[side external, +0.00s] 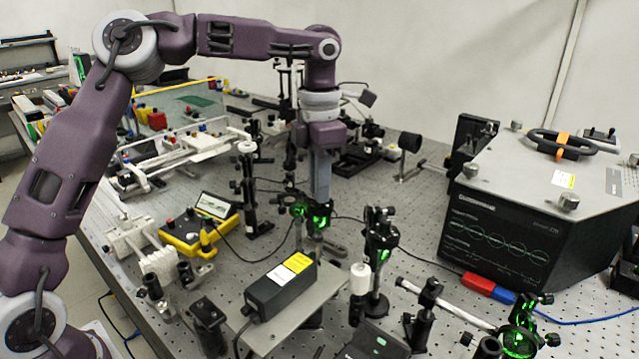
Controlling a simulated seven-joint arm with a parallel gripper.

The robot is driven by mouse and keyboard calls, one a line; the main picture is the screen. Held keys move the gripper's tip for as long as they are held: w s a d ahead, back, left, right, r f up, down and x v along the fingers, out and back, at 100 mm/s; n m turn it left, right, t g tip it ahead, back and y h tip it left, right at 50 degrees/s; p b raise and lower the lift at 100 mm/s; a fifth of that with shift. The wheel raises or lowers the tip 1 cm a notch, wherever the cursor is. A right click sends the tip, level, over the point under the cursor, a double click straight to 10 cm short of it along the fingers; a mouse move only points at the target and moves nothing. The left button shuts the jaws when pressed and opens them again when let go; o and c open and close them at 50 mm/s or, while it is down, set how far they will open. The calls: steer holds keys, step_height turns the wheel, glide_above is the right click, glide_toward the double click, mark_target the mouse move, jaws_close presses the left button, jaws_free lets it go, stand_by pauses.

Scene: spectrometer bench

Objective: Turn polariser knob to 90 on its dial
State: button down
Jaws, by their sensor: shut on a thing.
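My gripper (320,203) points straight down near the middle of the side view. Its fingers are shut at the top of a small black post-mounted optic with a green glow (321,219), which I take for the polariser. The fingers cover the knob, so its shape and pointer are hidden. The dial and its marks are too small to read here, so the knob's angle cannot be told.
A second green-lit mount (382,250) stands close at the right. A black box with labels (281,284) lies in front, and a yellow controller (200,232) sits at the left. The large spectrometer housing (520,225) fills the right. Cables cross the perforated bench.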

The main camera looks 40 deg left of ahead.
steer(key=m, duration=0.4)
steer(key=shift+m, duration=2.9)
steer(key=c, duration=1.3)
jaws_free()
steer(key=shift+c, duration=0.2)
steer(key=shift+r, duration=0.1)
step_height(320, 180, up, 7)
steer(key=shift+f, duration=0.1)
